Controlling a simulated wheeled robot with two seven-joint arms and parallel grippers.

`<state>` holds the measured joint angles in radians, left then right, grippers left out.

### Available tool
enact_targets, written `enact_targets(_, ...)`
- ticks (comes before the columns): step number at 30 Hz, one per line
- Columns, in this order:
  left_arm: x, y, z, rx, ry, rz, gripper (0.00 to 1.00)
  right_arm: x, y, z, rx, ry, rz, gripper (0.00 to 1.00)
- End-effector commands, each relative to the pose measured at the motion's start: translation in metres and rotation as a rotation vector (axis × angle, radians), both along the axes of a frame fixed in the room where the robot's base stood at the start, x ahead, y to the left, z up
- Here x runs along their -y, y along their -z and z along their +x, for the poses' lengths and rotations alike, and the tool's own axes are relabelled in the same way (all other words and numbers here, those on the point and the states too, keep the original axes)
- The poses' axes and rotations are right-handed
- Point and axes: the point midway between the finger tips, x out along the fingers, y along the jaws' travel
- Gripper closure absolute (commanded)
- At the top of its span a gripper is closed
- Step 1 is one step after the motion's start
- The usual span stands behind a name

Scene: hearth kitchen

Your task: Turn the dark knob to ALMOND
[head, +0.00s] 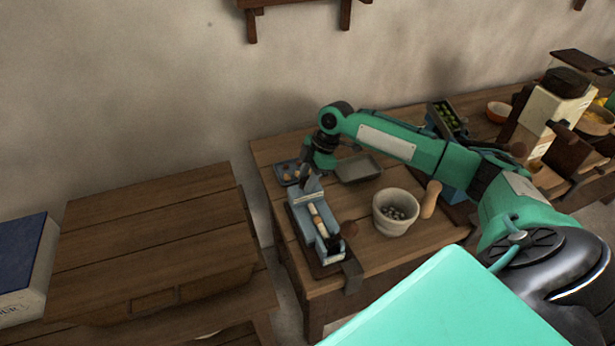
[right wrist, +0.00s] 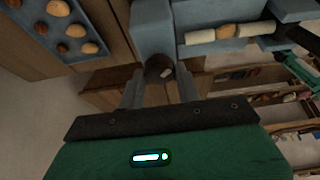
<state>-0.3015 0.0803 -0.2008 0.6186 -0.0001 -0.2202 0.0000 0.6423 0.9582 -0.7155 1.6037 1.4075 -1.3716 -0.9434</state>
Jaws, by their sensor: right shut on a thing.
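The dark knob (right wrist: 160,68) is a short dark-brown cylinder with a pale mark on its face. It sits on the end of a blue-grey device with pale wooden rollers, which also shows in the head view (head: 301,212) on the wooden counter. My right gripper (right wrist: 159,88) is shut on the knob, one finger on each side. In the head view the right gripper (head: 307,178) reaches down at the far end of the device and hides the knob. No ALMOND label can be read. My left gripper is not in view.
A blue tray of nuts (head: 287,168) lies beside the gripper; it also shows in the right wrist view (right wrist: 58,28). A grey tray (head: 372,161), a pale mortar (head: 392,222) and a wooden pestle (head: 431,200) stand right of the device. A wooden chest (head: 150,230) stands left, across a gap.

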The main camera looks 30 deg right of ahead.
Motion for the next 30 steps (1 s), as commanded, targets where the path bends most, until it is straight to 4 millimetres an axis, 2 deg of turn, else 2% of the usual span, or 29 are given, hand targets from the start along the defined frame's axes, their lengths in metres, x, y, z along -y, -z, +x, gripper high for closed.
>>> enact_targets(5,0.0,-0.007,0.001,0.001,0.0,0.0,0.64,0.0,-0.002,-0.001,-0.002,0.027,0.0,0.89)
enact_targets(11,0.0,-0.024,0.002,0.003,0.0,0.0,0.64,0.0,-0.005,-0.001,-0.002,0.123,0.001,0.89)
enact_targets(30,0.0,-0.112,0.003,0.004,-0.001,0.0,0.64,-0.003,-0.008,-0.004,-0.002,0.705,0.002,0.89)
